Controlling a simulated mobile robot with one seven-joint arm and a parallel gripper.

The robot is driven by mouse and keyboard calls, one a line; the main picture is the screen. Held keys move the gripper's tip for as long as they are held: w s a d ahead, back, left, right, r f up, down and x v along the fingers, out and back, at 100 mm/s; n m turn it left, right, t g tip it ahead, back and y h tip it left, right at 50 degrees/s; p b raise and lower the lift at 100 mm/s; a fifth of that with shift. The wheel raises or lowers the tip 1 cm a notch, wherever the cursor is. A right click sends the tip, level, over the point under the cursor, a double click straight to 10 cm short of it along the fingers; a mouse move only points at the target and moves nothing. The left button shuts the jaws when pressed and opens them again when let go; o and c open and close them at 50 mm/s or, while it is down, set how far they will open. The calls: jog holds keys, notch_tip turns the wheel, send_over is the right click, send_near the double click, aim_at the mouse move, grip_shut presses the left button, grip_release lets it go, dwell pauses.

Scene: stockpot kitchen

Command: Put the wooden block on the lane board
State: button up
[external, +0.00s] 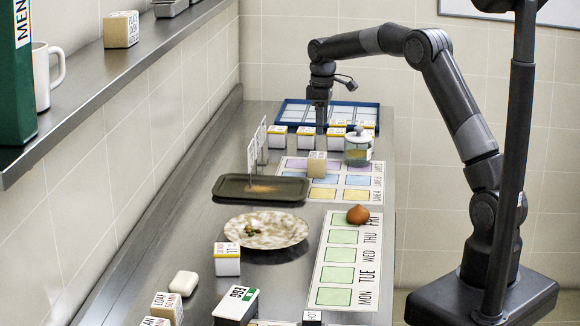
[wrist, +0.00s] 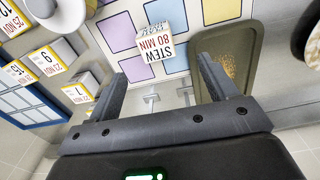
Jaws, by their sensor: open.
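The wooden block (external: 317,164) is tan and stands on the lane board (external: 362,195), a pale sheet with coloured squares. In the wrist view the block (wrist: 160,44), its label reading "STEW 80 MIN", is on the board (wrist: 206,36) among purple and blue squares. My gripper (external: 320,131) is above the far part of the counter, behind the block. In the wrist view my gripper (wrist: 160,70) has its fingers apart with nothing held. The block shows beyond the fingertips, apart from them.
A dark tray (external: 262,188) lies left of the board. Several white, yellow-topped boxes (external: 278,137) stand before a blue rack (external: 290,114). A plate (external: 266,231) and an onion (external: 358,214) are nearer the camera.

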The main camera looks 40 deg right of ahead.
jog(key=s+r+m+t, duration=0.1)
jog(key=s+r+m, duration=0.1)
jog(key=s+r, duration=0.6)
jog(key=s+r+m+t, duration=0.2)
jog(key=s+r, duration=0.3)
jog(key=s, duration=0.8)
jog(key=s+f+m+t, duration=0.1)
jog(key=s+f+m, duration=0.1)
jog(key=s, duration=0.9)
jog(key=s+f+m+t, duration=0.1)
jog(key=s+f+m, duration=0.1)
jog(key=s, duration=0.8)
jog(key=shift+s+a+f+m, duration=0.3)
jog(key=shift+s+a+f, duration=0.05)
jog(key=shift+a, duration=0.05)
